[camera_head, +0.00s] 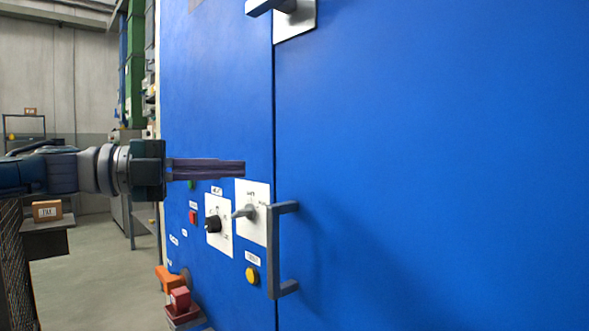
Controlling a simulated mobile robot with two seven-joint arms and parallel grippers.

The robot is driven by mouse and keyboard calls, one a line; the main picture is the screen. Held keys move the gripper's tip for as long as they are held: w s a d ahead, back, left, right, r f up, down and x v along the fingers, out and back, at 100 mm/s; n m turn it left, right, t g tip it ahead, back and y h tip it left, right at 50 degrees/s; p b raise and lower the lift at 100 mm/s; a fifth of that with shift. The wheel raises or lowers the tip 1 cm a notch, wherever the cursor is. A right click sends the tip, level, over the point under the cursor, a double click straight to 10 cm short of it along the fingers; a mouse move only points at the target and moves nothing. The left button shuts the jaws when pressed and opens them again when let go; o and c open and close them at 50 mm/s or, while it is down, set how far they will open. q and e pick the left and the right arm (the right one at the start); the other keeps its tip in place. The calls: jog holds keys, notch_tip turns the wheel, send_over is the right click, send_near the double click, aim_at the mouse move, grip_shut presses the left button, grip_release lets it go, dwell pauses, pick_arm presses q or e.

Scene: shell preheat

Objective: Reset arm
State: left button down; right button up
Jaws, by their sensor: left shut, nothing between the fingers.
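My left arm comes in from the left edge in the head view. Its gripper (243,169) is shut and empty, with its long dark fingers together and pointing right. It hangs level in front of the blue cabinet (430,120), just above a white plate with a metal lever (244,212) and a plate with a black knob (213,224). In the picture the fingertips end left of the door seam. I cannot tell how far they are from the panel. My right gripper is not in view.
A grey door handle (273,250) juts out right of the lever. A red button (193,217), a yellow button (252,276) and an orange handle (169,279) are lower on the panel. A brown box (47,210) stands at left. Open floor lies behind my arm.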

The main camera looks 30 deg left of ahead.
pick_arm(q)
jog(key=s+a, duration=0.1)
jog(key=a, duration=0.3)
jog(key=w+d+r+n+t+y+p, duration=0.1)
jog(key=w+d+n+t+y+p, duration=0.25)
jog(key=d+n+p, duration=0.3)
jog(key=s+d+f+n+y+p, duration=0.3)
jog(key=d+n+y+p, duration=0.3)
jog(key=n, duration=0.4)
jog(key=s+d+n+g+y+p, duration=0.2)
jog(key=s+n+g+p, duration=0.35)
jog(key=s, duration=0.95)
jog(key=s+d+n+g+y+p, duration=0.1)
jog(key=s+d+n+g+p, duration=0.15)
jog(key=s+g+p, duration=0.9)
notch_tip(320, 180, up, 36)
jog(key=s+a+t+p, duration=0.1)
jog(key=t+p, duration=0.3)
jog(key=p, duration=2.7)
jog(key=shift+s+n+t, duration=0.35)
jog(key=shift+s, duration=0.45)
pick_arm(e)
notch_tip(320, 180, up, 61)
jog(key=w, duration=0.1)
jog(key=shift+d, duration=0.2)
